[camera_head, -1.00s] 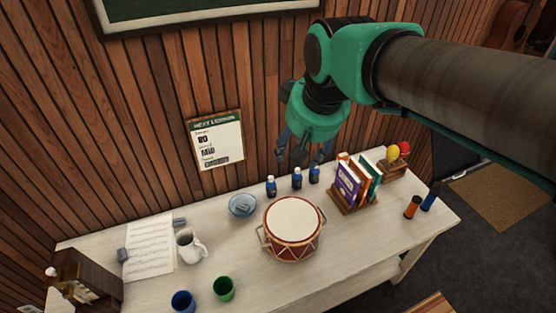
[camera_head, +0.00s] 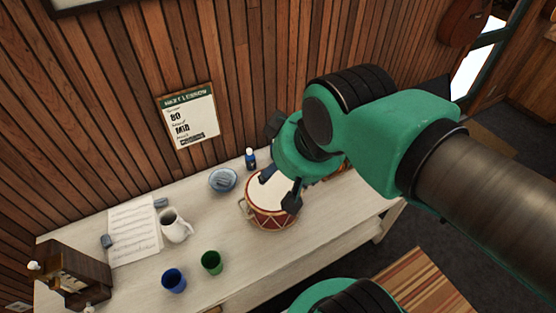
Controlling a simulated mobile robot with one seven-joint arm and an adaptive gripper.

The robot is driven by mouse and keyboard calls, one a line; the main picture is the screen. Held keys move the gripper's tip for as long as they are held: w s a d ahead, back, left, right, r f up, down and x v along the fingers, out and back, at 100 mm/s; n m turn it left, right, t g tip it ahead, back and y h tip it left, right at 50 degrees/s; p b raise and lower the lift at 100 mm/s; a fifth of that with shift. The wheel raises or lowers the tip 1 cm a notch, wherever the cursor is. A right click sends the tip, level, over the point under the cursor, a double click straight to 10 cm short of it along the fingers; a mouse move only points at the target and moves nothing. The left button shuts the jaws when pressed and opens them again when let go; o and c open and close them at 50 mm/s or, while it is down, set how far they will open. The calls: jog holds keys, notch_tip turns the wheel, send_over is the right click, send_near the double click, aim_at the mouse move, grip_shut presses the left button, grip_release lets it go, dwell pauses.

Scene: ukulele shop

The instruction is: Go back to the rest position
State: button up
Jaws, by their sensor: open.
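My gripper (camera_head: 281,186) is at the end of my green and grey arm, which comes in from the right. Its dark fingers are spread apart with nothing seen between them. In the picture it overlaps the red and white drum (camera_head: 266,214) on the white table (camera_head: 225,285). It seems to be above the drum, but the height is hard to tell.
A blue bottle (camera_head: 250,159) and a blue-grey bowl (camera_head: 223,180) stand left of the gripper. A white pitcher (camera_head: 175,226), a blue cup (camera_head: 174,280), a green cup (camera_head: 211,262) and sheet music (camera_head: 134,232) lie further left. A wood wall with a sign (camera_head: 190,118) rises behind.

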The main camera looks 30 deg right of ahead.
jog(key=shift+f, duration=0.1)
notch_tip(320, 180, down, 11)
jog(key=b, duration=1.1)
dwell(0.7)
